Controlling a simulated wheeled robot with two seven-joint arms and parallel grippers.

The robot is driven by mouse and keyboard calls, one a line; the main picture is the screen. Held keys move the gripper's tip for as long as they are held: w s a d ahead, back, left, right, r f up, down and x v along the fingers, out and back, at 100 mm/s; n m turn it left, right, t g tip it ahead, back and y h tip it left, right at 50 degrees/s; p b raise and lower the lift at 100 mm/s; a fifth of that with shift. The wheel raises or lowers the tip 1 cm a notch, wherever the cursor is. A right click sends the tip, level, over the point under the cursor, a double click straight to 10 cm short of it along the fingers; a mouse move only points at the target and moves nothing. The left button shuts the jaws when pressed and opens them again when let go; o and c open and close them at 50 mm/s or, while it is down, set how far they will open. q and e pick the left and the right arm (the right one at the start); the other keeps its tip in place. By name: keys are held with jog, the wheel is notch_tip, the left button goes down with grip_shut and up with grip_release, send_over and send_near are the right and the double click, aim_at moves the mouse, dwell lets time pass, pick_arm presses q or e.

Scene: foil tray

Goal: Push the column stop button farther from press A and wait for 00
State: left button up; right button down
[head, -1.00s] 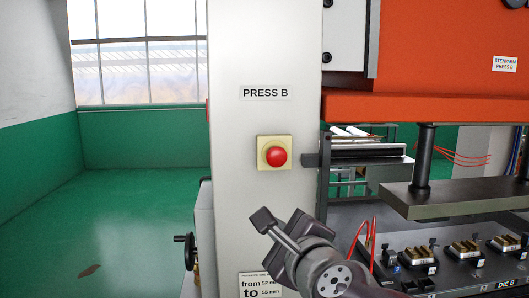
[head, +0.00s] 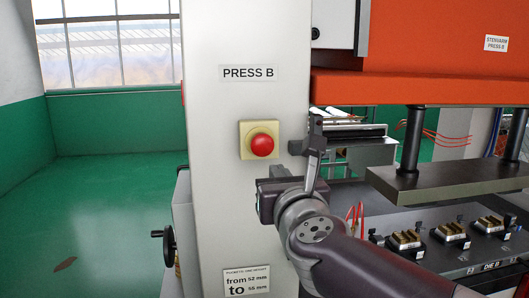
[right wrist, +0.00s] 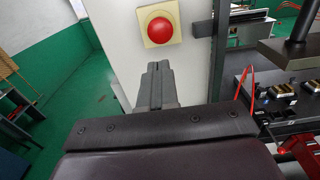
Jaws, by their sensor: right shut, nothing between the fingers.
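The red stop button (head: 262,146) sits on a pale yellow square plate on the column (head: 220,190) labelled PRESS B. It also shows at the top of the right wrist view (right wrist: 158,32). My right gripper (head: 263,198) is just below the button in the head view, with no visible contact. In the right wrist view its shut, empty fingers (right wrist: 157,70) point toward the column, with the button above their tips. Their depth from the column is hard to tell. Press A, a 00 readout and my left gripper are not in view.
A dark bracket (head: 297,147) juts from the column's right edge, close to the button. Press B's orange frame (head: 420,88) and die bed (head: 465,248) stand to the right. A handwheel (head: 163,246) is at the column's lower left.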

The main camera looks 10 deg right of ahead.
jog(key=p, duration=0.3)
send_near(263, 148)
jog(key=w, duration=0.5)
jog(key=shift+w+r, duration=0.15)
jog(key=shift+w, duration=0.05)
jog(key=shift+w+p, duration=0.3)
jog(key=shift+w, duration=0.25)
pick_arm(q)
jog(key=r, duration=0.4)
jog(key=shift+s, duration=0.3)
pick_arm(e)
jog(key=shift+w, duration=0.15)
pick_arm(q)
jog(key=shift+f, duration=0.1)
pick_arm(e)
jog(key=shift+w, duration=0.1)
